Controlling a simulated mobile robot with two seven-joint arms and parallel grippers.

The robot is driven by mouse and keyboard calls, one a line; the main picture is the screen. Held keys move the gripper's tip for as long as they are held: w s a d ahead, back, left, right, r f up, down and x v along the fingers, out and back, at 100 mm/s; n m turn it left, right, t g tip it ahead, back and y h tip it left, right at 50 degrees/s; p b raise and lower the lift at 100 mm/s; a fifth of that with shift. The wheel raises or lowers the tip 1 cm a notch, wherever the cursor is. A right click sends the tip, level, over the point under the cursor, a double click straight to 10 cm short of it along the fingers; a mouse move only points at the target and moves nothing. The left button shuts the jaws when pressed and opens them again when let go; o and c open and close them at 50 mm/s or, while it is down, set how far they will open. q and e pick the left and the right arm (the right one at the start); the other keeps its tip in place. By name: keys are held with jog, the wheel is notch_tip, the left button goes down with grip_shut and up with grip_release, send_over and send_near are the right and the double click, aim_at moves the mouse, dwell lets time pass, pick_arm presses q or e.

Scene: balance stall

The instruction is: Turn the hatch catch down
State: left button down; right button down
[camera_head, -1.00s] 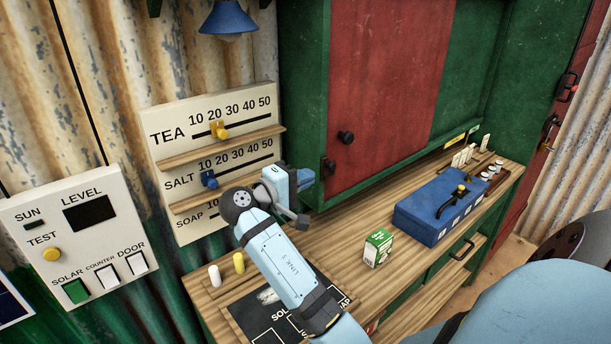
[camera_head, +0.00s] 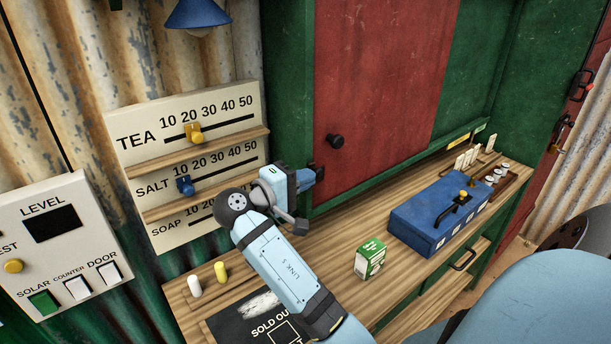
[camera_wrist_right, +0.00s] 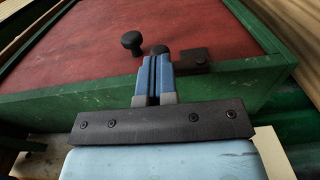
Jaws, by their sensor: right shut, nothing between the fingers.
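The red hatch (camera_head: 385,75) sits in a green frame, with a round black knob (camera_head: 335,141) on it. The small black hatch catch (camera_wrist_right: 192,61) is at the hatch's lower left corner in the head view, mostly hidden there by my gripper. My right gripper (camera_head: 317,173) is at this corner. In the wrist view its blue fingers (camera_wrist_right: 154,62) are together with nothing between them. Their tips are close beside the catch's dark rounded end; I cannot tell whether they touch. The knob also shows just left of the fingertips (camera_wrist_right: 131,41). My left gripper is out of view.
Below the hatch, the wooden counter (camera_head: 330,250) holds a green box (camera_head: 370,259) and a blue case (camera_head: 440,213). A price board (camera_head: 150,115) with sliders and a switch panel (camera_head: 60,235) are at left. A blue lamp (camera_head: 197,12) hangs above.

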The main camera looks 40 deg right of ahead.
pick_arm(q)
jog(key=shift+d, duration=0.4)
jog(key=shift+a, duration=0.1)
